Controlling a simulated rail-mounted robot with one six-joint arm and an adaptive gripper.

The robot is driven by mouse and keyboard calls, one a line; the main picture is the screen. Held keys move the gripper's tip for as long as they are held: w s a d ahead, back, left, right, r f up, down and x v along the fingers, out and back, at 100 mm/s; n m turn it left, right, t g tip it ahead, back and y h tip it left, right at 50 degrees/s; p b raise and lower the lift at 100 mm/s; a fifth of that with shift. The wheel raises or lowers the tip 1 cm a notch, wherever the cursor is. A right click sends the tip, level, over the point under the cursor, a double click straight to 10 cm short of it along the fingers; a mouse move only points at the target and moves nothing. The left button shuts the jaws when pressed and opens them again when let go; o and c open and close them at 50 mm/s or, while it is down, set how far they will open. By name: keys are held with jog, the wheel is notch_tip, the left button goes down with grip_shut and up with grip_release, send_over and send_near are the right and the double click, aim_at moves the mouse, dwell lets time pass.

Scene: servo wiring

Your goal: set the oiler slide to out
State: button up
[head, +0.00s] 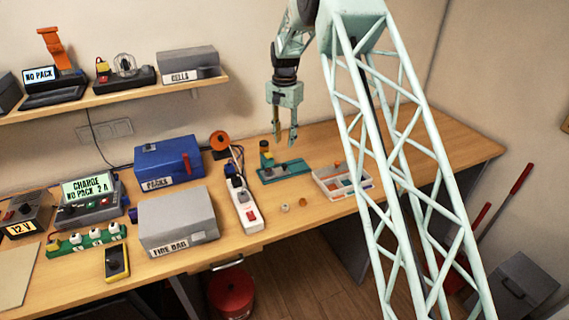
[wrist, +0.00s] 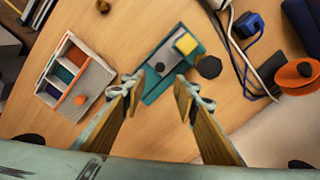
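The oiler is a small teal unit (head: 296,172) on the bench, with a yellow and dark upright part (head: 265,150) at its left end. In the wrist view its teal base (wrist: 151,92) lies diagonally. A grey slide plate with a dark knob (wrist: 160,67) sits on it, beside a yellow block (wrist: 186,44). I cannot read any out or in marking. My gripper (head: 285,141) points down above the oiler, apart from it. Its two fingers are spread and empty in the wrist view (wrist: 160,93), either side of the base's near end.
A compartment tray (head: 342,183) stands right of the oiler. A white power strip (head: 246,208) and an orange disc (head: 220,140) stand to its left. Small loose parts (head: 285,208) lie in front. Bare bench lies behind and to the right.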

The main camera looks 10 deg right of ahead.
aim_at(284, 165)
notch_tip(284, 165, down, 12)
jog(key=shift+f, duration=0.15)
dwell(0.6)
jog(key=shift+c, duration=0.5)
grip_shut()
